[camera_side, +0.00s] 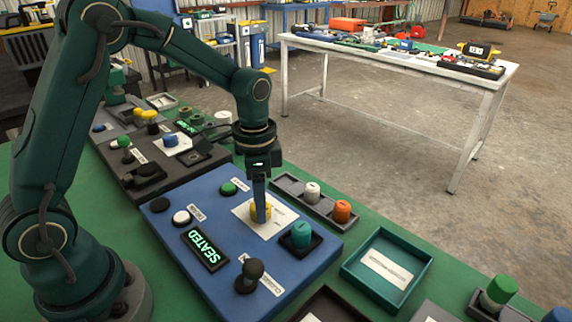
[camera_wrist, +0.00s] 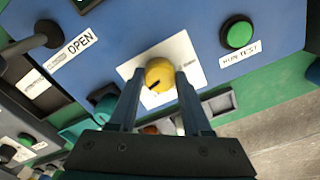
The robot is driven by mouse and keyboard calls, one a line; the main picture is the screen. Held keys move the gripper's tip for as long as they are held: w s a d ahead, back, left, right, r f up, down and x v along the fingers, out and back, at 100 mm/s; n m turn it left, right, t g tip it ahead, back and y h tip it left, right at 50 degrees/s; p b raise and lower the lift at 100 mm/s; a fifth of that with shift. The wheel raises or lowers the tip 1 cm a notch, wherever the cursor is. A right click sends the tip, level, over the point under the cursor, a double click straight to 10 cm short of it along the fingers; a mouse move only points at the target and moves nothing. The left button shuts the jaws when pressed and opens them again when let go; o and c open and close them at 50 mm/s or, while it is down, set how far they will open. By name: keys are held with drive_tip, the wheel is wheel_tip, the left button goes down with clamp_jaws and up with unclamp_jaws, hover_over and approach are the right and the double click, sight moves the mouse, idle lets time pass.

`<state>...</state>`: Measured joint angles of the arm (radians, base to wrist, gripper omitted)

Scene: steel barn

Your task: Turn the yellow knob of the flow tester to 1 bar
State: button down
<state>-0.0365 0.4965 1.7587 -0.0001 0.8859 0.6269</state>
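The yellow knob (camera_side: 262,212) sits on a white scale plate on the blue flow tester panel (camera_side: 180,270). In the wrist view the yellow knob (camera_wrist: 160,74) has a dark pointer mark toward its lower left; the scale marks are too small to read. My gripper (camera_side: 260,215) points straight down over it. In the wrist view the fingers of my gripper (camera_wrist: 161,74) lie on both sides of the knob, with no clear gap, so it looks shut on it. The tester's display (camera_side: 204,249) reads SEATED in green.
The panel also holds a green RUN TEST button (camera_wrist: 238,35), a teal part (camera_side: 300,236) in a dark socket, a black-knobbed lever (camera_side: 249,274), and white and black buttons. A teal tray (camera_side: 358,274) and a grey tray with white and orange parts (camera_side: 342,211) stand to the right.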

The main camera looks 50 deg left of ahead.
drive_tip(key=shift+n, duration=0.3)
drive_tip(key=n, duration=0.4)
drive_tip(key=shift+n, duration=2.6)
drive_tip(key=shift+c, duration=1.7)
unclamp_jaws()
drive_tip(key=shift+r, duration=2.6)
